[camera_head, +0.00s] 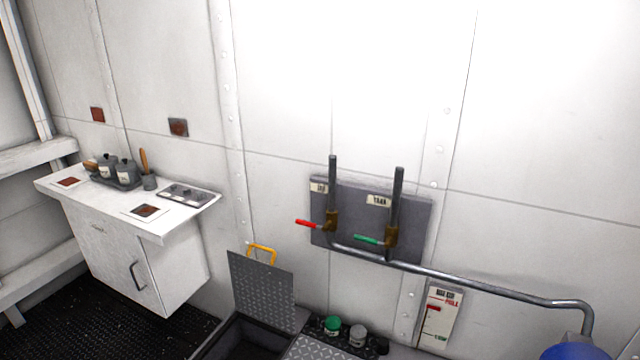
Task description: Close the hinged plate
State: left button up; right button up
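The hinged plate (262,291) is a dark grey metal panel with a raised tread pattern at the bottom middle of the head view. It stands raised, close to upright. A yellow handle (263,250) sits at its top edge. Below and in front of it is a dark rectangular opening with a grey rim (212,342), cut off by the lower edge of the picture. Neither of my grippers shows in this view.
A white cabinet (125,262) with jars on top stands at the left. Two pipes with a red lever (308,223) and a green lever (368,239) are on the wall. Small jars (332,325) stand right of the plate. A blue object (568,351) is at bottom right.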

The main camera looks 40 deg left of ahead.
aim_at(262, 291)
jog(key=u, duration=1.5)
